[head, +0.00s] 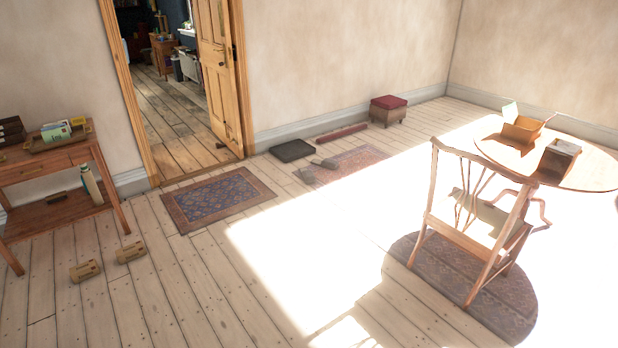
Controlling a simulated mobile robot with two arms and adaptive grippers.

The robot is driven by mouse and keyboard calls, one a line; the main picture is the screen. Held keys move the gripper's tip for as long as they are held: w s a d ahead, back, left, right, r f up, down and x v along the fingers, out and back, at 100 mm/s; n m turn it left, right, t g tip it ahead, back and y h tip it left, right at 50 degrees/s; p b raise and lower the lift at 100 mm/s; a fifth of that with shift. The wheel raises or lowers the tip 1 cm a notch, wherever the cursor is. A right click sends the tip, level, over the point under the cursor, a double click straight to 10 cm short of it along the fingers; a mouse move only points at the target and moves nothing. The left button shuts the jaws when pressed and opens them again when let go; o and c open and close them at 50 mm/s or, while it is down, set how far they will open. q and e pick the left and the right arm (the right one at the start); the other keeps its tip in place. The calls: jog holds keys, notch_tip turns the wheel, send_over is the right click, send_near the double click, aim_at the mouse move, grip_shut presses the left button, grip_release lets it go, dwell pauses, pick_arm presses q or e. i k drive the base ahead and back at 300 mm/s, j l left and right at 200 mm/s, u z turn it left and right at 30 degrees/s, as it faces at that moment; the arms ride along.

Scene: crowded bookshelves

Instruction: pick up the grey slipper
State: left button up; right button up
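A small grey object (326,163), perhaps the grey slipper, lies on the far floor at the top edge of a faded patterned rug (356,160). It is too small to make out its form clearly. A dark flat square item (291,150) lies just behind and left of it. Neither of my grippers is in the head view.
A wooden side table (55,170) stands at the left, with two tan objects (85,270) on the floor beside it. A blue rug (218,198) lies by the open door (217,70). A chair (465,235) and round table (590,168) stand right. The central floor is clear.

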aim_at(308, 176)
jog(key=i+u, duration=0.1)
jog(key=i, duration=0.55)
jog(key=i+u, duration=0.1)
jog(key=i, duration=0.5)
jog(key=i+l, duration=0.15)
jog(key=i, duration=0.5)
jog(key=i+l+u, duration=0.15)
jog(key=i, duration=0.5)
jog(key=i+u, duration=0.4)
jog(key=i, duration=1.35)
